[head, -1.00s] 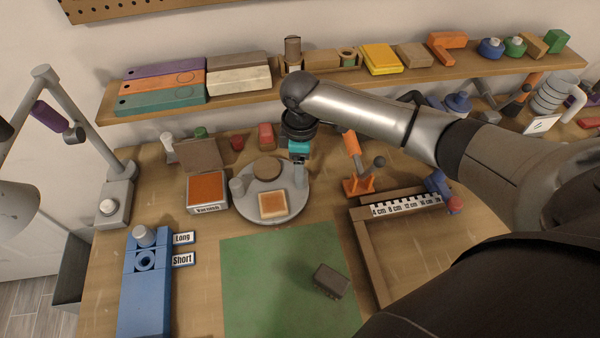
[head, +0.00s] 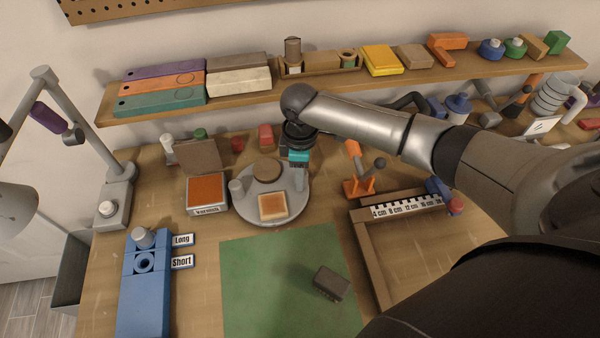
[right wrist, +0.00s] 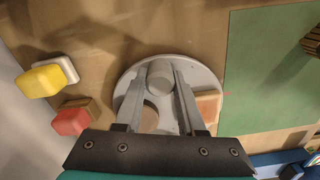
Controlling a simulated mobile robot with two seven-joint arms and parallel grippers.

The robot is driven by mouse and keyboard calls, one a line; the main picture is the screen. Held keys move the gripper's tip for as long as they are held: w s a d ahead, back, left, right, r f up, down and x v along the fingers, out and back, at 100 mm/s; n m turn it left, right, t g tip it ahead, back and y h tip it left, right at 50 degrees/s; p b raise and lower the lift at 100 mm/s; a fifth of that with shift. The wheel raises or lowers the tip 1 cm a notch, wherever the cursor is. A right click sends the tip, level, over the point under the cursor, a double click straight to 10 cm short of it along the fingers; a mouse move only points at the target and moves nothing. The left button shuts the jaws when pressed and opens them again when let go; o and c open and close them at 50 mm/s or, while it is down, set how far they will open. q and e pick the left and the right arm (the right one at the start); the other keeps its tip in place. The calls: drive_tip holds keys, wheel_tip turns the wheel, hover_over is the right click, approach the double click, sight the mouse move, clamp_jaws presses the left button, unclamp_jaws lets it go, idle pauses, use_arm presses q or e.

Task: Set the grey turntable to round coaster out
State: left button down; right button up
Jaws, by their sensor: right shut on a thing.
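The grey turntable (head: 290,207) lies flat on the bench behind the green mat. A round brown coaster (head: 267,169) sits toward its back and a square tan coaster (head: 272,205) toward its front. My right gripper (head: 299,181) is at the right edge of the turntable. In the right wrist view its fingers are shut on a grey knob (right wrist: 160,76) on the disc. The round coaster (right wrist: 149,117) shows partly between the fingers, and the square coaster (right wrist: 208,105) is beside them. My left gripper is out of view.
An open box with an orange pad (head: 207,188) stands close left of the turntable. An orange stand (head: 358,186) is close right, near a wooden frame with a ruler (head: 405,208). A dark block (head: 331,281) lies on the green mat (head: 262,270), otherwise clear.

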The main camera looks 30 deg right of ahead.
clamp_jaws()
idle(0.8)
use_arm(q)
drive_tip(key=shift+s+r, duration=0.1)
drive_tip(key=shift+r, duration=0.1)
